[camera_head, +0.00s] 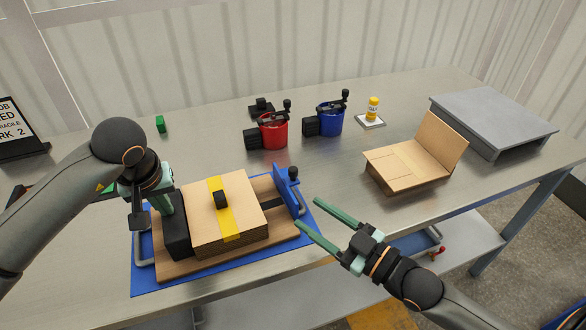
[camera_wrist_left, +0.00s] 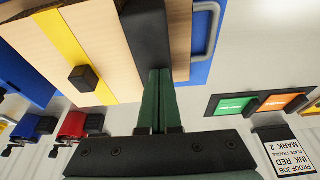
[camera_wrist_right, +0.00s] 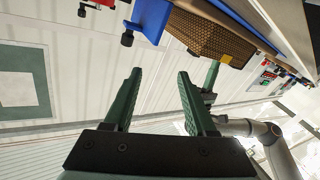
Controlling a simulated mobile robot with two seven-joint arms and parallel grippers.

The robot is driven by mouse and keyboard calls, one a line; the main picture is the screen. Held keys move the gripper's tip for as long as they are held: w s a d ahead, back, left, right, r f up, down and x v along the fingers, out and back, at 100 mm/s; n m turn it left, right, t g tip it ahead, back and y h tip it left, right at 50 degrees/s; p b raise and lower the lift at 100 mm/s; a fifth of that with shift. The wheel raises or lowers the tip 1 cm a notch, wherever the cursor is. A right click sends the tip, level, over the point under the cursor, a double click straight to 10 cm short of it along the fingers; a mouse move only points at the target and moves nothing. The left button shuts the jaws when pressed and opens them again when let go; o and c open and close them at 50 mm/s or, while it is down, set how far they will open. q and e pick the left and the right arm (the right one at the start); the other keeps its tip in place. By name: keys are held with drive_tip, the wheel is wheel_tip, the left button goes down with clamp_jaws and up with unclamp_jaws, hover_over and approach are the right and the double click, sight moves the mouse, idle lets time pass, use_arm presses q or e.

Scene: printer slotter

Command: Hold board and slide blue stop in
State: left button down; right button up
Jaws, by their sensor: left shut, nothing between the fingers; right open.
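A wooden base board (camera_head: 165,268) lies on a blue mat (camera_head: 147,286) on the bench. On it sits a light stack of sheets (camera_head: 247,205) with a yellow stripe and a black knob. A black block (camera_head: 177,238) stands at the stack's left edge. The blue stop (camera_head: 290,191), with a black knob, stands upright at the board's right end, apart from the stack. My left gripper (camera_head: 165,204) is shut and empty, fingertips at the black block; whether they touch is unclear. My right gripper (camera_head: 308,211) is open and empty, just right of the blue stop, which also shows in the right wrist view (camera_wrist_right: 152,18).
Behind stand a red pot (camera_head: 273,132) and a blue pot (camera_head: 330,121), with a yellow bottle (camera_head: 373,108) on a small plate. An open cardboard box (camera_head: 410,168) and a grey stand (camera_head: 492,115) are at right. Bare bench separates the board from the box.

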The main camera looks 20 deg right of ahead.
sight(296, 173)
drive_tip(key=w+m+h, duration=0.1)
drive_tip(key=w, duration=0.3)
drive_tip(key=w+m+h, duration=0.1)
drive_tip(key=w+m, duration=0.1)
drive_tip(key=w, duration=0.3)
drive_tip(key=w+m+t+h, duration=0.1)
drive_tip(key=w+m, duration=0.1)
drive_tip(key=w, duration=0.2)
drive_tip(key=shift+w+r, duration=0.2)
drive_tip(key=shift+r, duration=0.1)
clamp_jaws()
idle(0.3)
idle(1.0)
